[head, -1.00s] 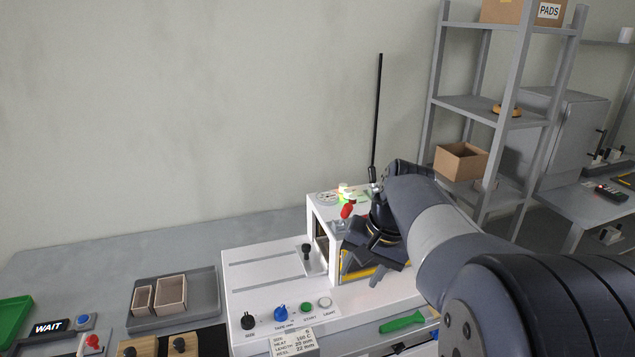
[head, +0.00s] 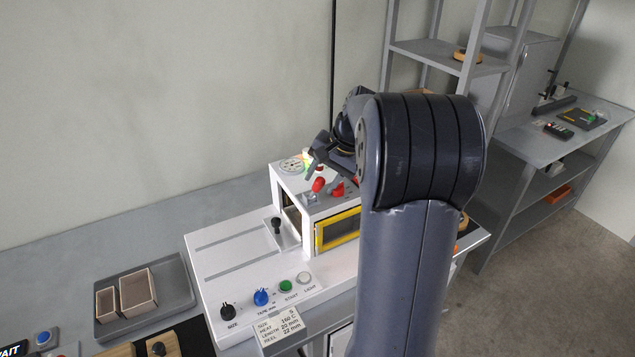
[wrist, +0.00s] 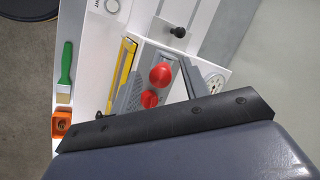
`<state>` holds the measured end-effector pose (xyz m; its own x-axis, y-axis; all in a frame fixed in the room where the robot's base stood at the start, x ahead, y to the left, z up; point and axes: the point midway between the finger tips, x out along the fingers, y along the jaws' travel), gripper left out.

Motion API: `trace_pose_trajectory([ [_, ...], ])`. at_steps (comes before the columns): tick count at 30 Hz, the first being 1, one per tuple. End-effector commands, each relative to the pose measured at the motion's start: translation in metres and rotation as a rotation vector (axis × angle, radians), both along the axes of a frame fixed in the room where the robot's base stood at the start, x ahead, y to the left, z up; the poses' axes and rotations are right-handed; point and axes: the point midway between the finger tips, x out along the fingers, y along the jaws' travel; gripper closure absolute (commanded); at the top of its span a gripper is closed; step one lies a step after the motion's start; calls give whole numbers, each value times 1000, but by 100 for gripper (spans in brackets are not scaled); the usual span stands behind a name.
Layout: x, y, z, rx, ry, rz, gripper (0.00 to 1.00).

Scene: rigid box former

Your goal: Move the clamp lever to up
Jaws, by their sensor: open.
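The clamp lever (head: 318,185), with a red knob, is on top of the white box-shaped housing (head: 289,182) of the machine. A second red part (head: 337,190) is close beside it. In the wrist view the larger red knob (wrist: 161,75) and the smaller red part (wrist: 149,98) show between the grey fingers. My gripper (head: 322,170) is open and empty above the housing, beside the red knob; it also shows in the wrist view (wrist: 163,62). I cannot tell whether a finger touches the lever. My arm hides the housing's right side.
A yellow-framed window (head: 338,229) is on the housing's front. A black knob (head: 277,224) stands left of it. A grey tray (head: 176,285) with small boxes is at left. Shelving (head: 440,57) stands behind right.

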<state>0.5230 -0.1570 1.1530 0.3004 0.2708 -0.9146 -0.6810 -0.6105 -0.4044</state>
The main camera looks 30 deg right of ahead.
Motion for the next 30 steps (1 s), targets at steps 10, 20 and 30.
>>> trace_pose_trajectory([
  [10, 9, 8, -26, 0, 0, 1, 57],
  [20, 8, 8, -26, -1, -1, 1, 66],
  [30, 8, 8, -26, -2, 0, 1, 93],
])
